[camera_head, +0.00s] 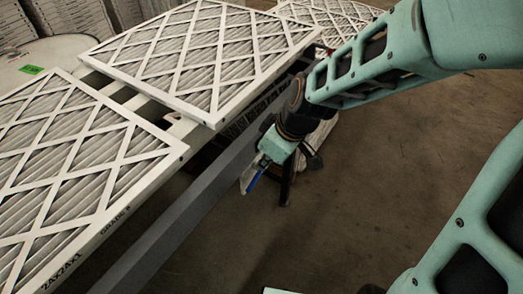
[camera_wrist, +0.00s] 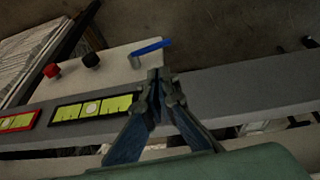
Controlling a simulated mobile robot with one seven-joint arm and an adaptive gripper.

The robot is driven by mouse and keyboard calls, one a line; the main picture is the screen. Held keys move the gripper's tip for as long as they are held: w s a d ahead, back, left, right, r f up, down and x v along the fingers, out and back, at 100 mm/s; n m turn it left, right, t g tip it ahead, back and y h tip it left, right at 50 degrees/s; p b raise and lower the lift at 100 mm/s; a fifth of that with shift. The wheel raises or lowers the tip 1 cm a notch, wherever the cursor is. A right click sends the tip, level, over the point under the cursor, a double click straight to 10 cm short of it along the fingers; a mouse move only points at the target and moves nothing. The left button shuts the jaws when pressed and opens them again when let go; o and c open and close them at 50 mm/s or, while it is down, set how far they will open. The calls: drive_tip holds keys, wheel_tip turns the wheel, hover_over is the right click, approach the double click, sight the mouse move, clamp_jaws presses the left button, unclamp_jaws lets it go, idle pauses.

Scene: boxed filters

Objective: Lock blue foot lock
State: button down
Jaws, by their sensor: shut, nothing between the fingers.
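The blue foot lock is a slim blue lever (camera_wrist: 151,47) in the wrist view. It sticks out from the far right corner of a pale panel (camera_wrist: 118,70) on a grey rail (camera_wrist: 245,88). A blue strip that looks like this lever (camera_head: 254,181) also shows below my wrist in the head view. My gripper (camera_wrist: 160,76) is shut and empty. Its dark fingers reach across the rail, with the tips near the panel's right edge and close to the lever in the picture. I cannot tell whether they touch. In the head view, my wrist mostly hides the fingers.
The panel also bears a red knob (camera_wrist: 52,70) and a black knob (camera_wrist: 91,60). A yellow-green label (camera_wrist: 97,106) lies on the rail. Large pleated filters (camera_head: 215,50) lie beyond the long grey rail (camera_head: 190,205) in the head view. Open floor (camera_head: 330,225) lies to the right.

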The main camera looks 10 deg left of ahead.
sight(253, 183)
drive_tip(key=b+x, duration=0.4)
drive_tip(key=x, duration=0.7)
drive_tip(key=shift+d+f, duration=0.15)
drive_tip(key=shift+f, duration=0.1)
drive_tip(key=shift+w+f, duration=0.2)
drive_tip(key=shift+f, duration=0.25)
drive_tip(key=shift+f+b, duration=0.25)
drive_tip(key=shift+b, duration=0.8)
drive_tip(key=shift+s+t, duration=0.1)
drive_tip(key=shift+t, duration=0.2)
